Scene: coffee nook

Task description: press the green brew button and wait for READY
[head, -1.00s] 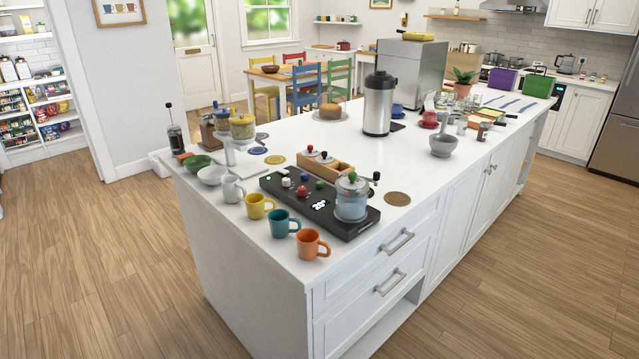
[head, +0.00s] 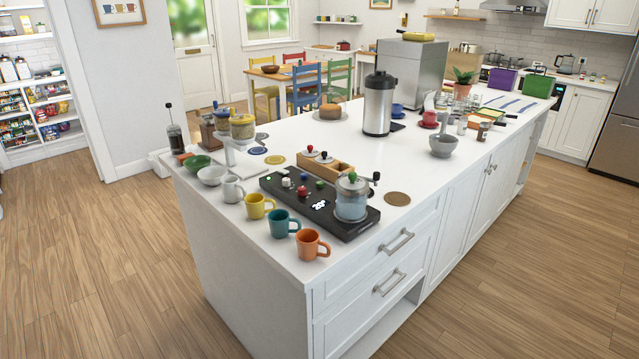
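A flat black brewing console (head: 345,232) lies on the near end of the white island. A small green button (head: 320,184) shows on its top, near the back edge. A red knob (head: 302,191) and a white knob (head: 286,182) are beside it. A small lit display (head: 320,205) shows white characters that look like a number; I cannot read the word READY on it. A glass jar (head: 351,200) with a grey lid and green knob stands on the console's right end.
White, yellow, teal and orange mugs (head: 308,244) line the island's front left edge. A wooden box (head: 325,170) is right behind the console. Bowls (head: 212,175), grinders and a french press stand at the left. A large steel dispenser (head: 378,105) stands farther back. Floor around the island is clear.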

